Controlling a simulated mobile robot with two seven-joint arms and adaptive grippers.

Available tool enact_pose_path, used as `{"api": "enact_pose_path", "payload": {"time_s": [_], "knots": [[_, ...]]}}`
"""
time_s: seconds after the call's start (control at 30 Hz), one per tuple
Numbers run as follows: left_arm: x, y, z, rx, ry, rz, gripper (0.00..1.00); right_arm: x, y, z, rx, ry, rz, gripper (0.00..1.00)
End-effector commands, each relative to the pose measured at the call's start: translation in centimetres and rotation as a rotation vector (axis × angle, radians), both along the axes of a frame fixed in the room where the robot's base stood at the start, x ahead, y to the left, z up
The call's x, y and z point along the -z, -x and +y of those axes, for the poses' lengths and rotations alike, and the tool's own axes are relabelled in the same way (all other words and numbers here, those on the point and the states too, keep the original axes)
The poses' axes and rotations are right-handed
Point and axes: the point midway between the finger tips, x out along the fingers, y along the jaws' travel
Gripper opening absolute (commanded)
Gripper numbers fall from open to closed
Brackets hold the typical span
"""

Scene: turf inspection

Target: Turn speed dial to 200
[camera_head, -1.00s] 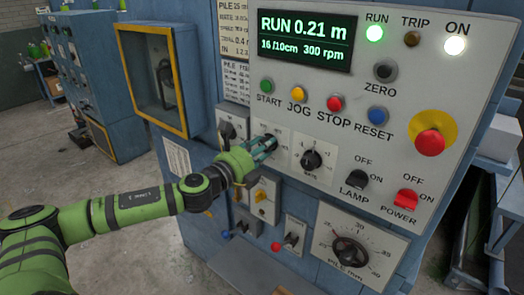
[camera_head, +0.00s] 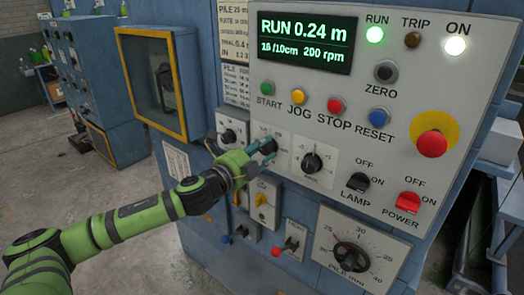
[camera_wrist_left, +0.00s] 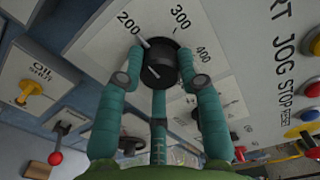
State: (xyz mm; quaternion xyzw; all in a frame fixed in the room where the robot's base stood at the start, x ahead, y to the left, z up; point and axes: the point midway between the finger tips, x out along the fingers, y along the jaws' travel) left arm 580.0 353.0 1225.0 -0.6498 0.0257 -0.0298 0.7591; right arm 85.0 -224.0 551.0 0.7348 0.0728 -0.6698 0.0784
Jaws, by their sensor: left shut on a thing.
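The speed dial (camera_wrist_left: 160,72) is a black round knob on a white plate marked 200, 300 and 400 in the left wrist view. Its white pointer line points toward the 200 mark (camera_wrist_left: 128,22). My left gripper (camera_wrist_left: 160,60) has its teal fingers on both sides of the knob, shut on it. In the head view, my green left arm reaches to the panel and the gripper (camera_head: 262,148) covers part of the dial (camera_head: 268,145). The display (camera_head: 304,41) reads RUN 0.24 m, 16 /10cm, 200 rpm. My right gripper is not in view.
Close to the right is another black knob (camera_head: 312,162). A row of coloured buttons lies above, with the red stop button (camera_head: 334,105) among them. A red emergency button (camera_head: 432,144) is at the right. A yellow oil shot knob (camera_wrist_left: 30,92) is nearby.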

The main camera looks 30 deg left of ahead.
Motion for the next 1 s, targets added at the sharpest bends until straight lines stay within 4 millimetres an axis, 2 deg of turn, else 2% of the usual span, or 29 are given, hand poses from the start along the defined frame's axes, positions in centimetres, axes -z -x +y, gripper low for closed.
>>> {"api": "enact_pose_path", "payload": {"time_s": [0.47,0.5,0.53,1.0], "knots": [[-0.28,-0.05,0.08,-0.002,0.014,-0.004,0.04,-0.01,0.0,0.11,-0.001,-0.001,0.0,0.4],[-0.28,-0.05,0.08,-0.002,0.014,-0.004,0.53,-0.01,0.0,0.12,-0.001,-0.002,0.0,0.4],[-0.26,-0.04,0.09,-0.002,0.014,-0.003,0.6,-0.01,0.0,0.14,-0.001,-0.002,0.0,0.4],[0.08,0.43,0.11,-0.001,0.013,0.002,0.6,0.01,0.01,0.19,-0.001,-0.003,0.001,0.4]]}}
